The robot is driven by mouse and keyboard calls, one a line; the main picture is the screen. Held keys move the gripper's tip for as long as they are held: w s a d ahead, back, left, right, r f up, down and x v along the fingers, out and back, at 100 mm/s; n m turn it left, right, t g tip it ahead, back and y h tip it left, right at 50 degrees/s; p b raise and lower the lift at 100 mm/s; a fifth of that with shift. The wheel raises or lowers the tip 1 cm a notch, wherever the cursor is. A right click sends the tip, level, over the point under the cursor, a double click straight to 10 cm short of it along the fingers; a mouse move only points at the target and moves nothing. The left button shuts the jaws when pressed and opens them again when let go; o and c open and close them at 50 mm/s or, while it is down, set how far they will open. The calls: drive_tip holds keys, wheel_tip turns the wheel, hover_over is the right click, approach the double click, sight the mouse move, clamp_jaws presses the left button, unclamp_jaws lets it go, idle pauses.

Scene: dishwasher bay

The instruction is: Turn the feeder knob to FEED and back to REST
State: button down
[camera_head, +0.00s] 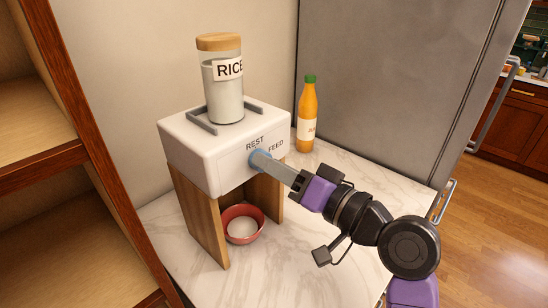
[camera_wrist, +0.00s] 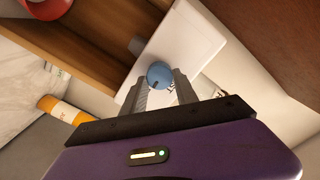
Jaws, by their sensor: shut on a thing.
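The feeder (camera_head: 215,150) is a white box on wooden legs, standing on the marble counter. Its front carries the printed words REST and FEED, with FEED to the right. The blue round knob (camera_wrist: 159,74) sits on that front between my fingertips, with a dark mark on its face. In the head view only an edge of the knob (camera_head: 254,158) shows, the rest hidden by my fingers. My gripper (camera_head: 263,160) is shut on the knob. It also shows in the wrist view (camera_wrist: 160,82), one finger on each side of the knob.
A jar labelled RICE (camera_head: 226,90) stands on top of the feeder between grey rails. A red bowl (camera_head: 262,226) with white contents sits beneath. An orange bottle (camera_head: 306,122) stands behind at the right. A wooden shelf (camera_head: 90,90) is at the left, a grey fridge (camera_head: 385,80) behind.

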drive_tip(key=shift+m, duration=0.5)
drive_tip(key=c, duration=0.9)
unclamp_jaws()
drive_tip(key=shift+c, duration=0.2)
drive_tip(key=shift+d, duration=0.1)
drive_tip(key=b+v, duration=0.1)
drive_tip(key=v, duration=0.6)
drive_tip(key=shift+s+d, duration=0.25)
drive_tip(key=shift+s, duration=0.05)
